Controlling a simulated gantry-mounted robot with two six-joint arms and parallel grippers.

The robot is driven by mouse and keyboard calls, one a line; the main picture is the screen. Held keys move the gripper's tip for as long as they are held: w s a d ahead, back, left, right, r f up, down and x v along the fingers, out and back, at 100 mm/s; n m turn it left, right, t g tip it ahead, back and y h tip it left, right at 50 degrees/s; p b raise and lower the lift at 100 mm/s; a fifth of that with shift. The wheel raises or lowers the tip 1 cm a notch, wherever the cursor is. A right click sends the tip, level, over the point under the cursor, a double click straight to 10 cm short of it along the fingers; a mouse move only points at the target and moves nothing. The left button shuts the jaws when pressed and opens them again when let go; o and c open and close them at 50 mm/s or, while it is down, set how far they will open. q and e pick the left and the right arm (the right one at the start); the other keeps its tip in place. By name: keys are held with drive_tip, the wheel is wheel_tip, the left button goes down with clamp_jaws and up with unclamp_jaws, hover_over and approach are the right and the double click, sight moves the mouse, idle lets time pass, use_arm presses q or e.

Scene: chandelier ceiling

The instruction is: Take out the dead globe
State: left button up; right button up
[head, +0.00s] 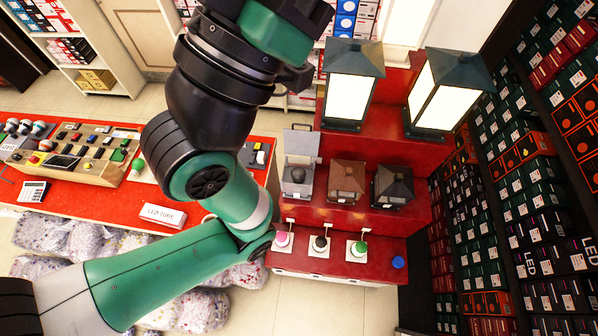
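A small grey lantern (300,148) with its top swung up stands at the left of the middle red step. A dark round globe (297,174) shows inside it. I cannot tell from this view whether it is the dead one. A brown lantern (347,180) and a black lantern (392,186) stand beside it with roofs on. Two large lit lanterns (350,85) (441,92) stand on the step above. My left arm comes in from the lower left and bends up past the top edge; its gripper is out of view. My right gripper is not in view.
The lowest red step (338,262) holds white plates with pink (282,239), dark (320,243) and green (359,248) knobs, and a blue disc (398,262). Left is a red counter (110,200) with switch panels. Boxed shelves (540,180) close off the right side.

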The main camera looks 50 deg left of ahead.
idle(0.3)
use_arm(q)
drive_tip(key=o, duration=0.9)
